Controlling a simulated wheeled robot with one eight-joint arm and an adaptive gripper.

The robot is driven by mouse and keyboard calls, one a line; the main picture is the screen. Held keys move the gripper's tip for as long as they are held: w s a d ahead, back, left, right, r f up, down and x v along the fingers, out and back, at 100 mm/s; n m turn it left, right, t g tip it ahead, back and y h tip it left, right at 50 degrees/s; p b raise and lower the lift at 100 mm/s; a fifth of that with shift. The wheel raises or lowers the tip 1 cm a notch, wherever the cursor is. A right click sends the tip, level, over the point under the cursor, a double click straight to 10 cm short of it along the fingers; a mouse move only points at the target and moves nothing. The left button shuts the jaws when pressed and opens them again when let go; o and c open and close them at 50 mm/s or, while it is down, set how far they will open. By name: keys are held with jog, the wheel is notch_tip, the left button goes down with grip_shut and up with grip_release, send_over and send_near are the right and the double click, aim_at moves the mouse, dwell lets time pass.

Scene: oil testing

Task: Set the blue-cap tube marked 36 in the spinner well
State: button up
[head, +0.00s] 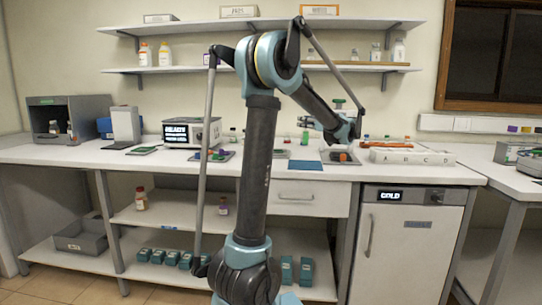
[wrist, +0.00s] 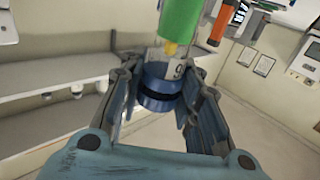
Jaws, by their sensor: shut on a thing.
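My gripper (wrist: 160,105) is shut on a tube with a blue cap (wrist: 160,88) that sits between the fingers in the wrist view. Part of a white label with a dark mark shows beside the cap; I cannot read the full number. The rest of the tube is mostly hidden. In the head view my gripper (head: 346,128) is above the right part of the bench, and the held tube cannot be made out there.
A green cylinder (wrist: 181,20) is close beyond the held tube in the wrist view. In the head view, a white rack lettered A to D (head: 412,158), a blue mat (head: 307,166) and a tray with an orange item (head: 344,157) occupy the bench. Shelves (head: 275,68) hang behind.

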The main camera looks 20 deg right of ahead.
aim_at(308, 142)
jog(key=shift+f, duration=4.6)
jog(key=o, duration=1.2)
jog(key=shift+f, duration=0.1)
jog(key=shift+s, duration=0.1)
jog(key=v, duration=1.1)
jog(key=shift+s, duration=0.4)
